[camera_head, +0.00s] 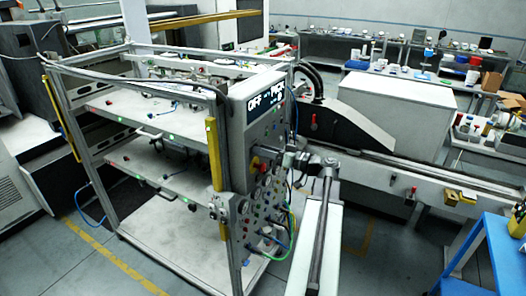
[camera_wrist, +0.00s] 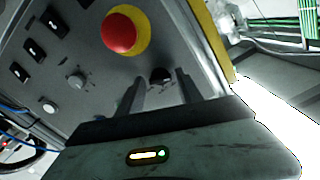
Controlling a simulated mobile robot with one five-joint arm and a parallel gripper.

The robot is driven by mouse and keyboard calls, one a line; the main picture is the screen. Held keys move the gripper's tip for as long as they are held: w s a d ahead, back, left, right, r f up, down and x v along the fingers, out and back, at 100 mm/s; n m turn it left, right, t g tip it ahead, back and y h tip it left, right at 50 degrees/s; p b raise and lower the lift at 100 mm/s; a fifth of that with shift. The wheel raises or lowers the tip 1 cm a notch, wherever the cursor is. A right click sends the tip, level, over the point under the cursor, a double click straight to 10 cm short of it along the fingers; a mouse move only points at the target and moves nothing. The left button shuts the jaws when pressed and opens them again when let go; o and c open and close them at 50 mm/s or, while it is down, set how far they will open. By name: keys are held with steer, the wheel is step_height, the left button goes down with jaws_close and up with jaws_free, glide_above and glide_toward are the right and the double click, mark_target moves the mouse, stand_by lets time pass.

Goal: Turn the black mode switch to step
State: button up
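The black mode switch appears to be the round black knob (camera_wrist: 160,74) on the grey control panel in the wrist view. My gripper (camera_wrist: 160,82) is open, its two dark fingers apart on either side of the knob. A narrow gap shows on each side; I cannot tell how deep the tips reach. In the head view my gripper (camera_head: 279,158) is at the panel (camera_head: 240,140), beside the red button, and the knob cannot be made out. A display (camera_head: 266,98) above reads "OFF" at left and a word like "PICK" at right.
A red button on a yellow ring (camera_wrist: 120,34) is close to the upper left of the knob. Black rocker switches (camera_wrist: 35,48) and a grey knob (camera_wrist: 77,80) are further left. In the head view, gauges and coloured hoses (camera_head: 288,232) hang below the panel.

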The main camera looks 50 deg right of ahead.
jaws_close()
steer(key=shift+m, duration=0.3)
steer(key=m, duration=0.3)
steer(key=shift+m, duration=0.3)
steer(key=m, duration=0.4)
steer(key=shift+m, duration=0.3)
steer(key=m, duration=0.4)
steer(key=shift+m, duration=2.4)
